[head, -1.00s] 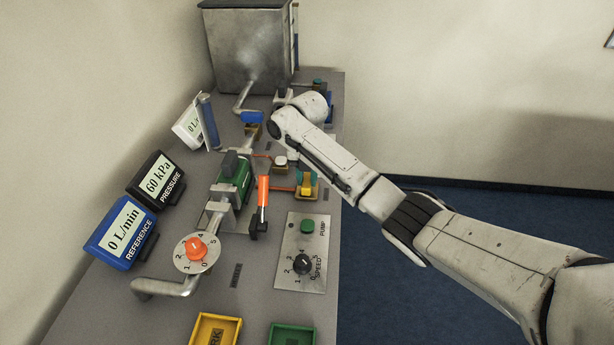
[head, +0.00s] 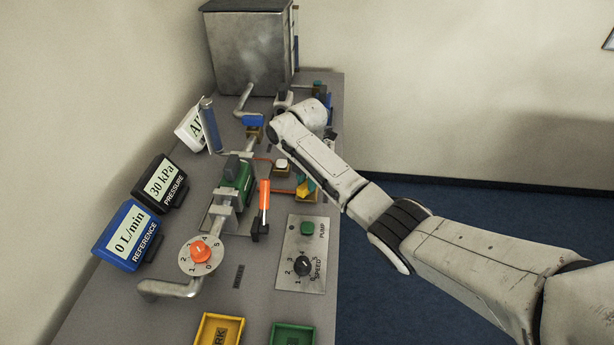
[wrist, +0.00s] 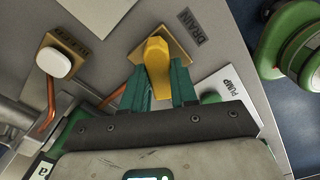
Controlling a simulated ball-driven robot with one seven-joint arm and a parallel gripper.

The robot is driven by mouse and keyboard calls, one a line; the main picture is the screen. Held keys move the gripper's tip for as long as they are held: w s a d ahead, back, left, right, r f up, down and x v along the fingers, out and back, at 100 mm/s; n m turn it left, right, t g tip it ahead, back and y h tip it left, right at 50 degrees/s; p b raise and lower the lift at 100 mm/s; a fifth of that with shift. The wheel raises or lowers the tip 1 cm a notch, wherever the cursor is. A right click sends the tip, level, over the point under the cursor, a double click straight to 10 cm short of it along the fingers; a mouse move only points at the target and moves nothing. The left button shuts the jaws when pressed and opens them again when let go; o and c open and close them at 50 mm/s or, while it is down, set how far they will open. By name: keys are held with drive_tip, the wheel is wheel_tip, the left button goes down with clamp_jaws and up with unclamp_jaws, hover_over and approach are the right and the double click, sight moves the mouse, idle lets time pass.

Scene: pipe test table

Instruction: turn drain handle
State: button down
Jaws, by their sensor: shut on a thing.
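The yellow drain handle (wrist: 157,52) stands on a tan plate beside the DRAIN label (wrist: 188,26) in the wrist view. My gripper (wrist: 161,85) has its two green fingers on either side of the handle and is shut on it. In the head view the handle (head: 304,188) shows small at the left edge of my forearm, at the end of an orange-red pipe. The pressure display (head: 164,184) reads 30 kPa. The blue reference display (head: 128,235) reads 0 L/min.
A white button labelled BLEED (wrist: 54,62) is left of my gripper. The pump panel (head: 304,254) with a green button and black speed knob is close in front. An orange lever (head: 264,196) stands by the green pipe body. Yellow (head: 204,326) and green (head: 276,337) trays lie at the front.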

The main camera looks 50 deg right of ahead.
drive_tip(key=m+p, duration=0.2)
drive_tip(key=m, duration=0.4)
drive_tip(key=shift+r+m, duration=0.15)
drive_tip(key=shift+m, duration=0.15)
drive_tip(key=m+p, duration=0.1)
drive_tip(key=m, duration=0.4)
drive_tip(key=shift+m, duration=0.3)
drive_tip(key=c, duration=0.9)
unclamp_jaws()
wheel_tip(320, 180, up, 11)
drive_tip(key=shift+f+b, duration=0.2)
drive_tip(key=shift+b, duration=0.2)
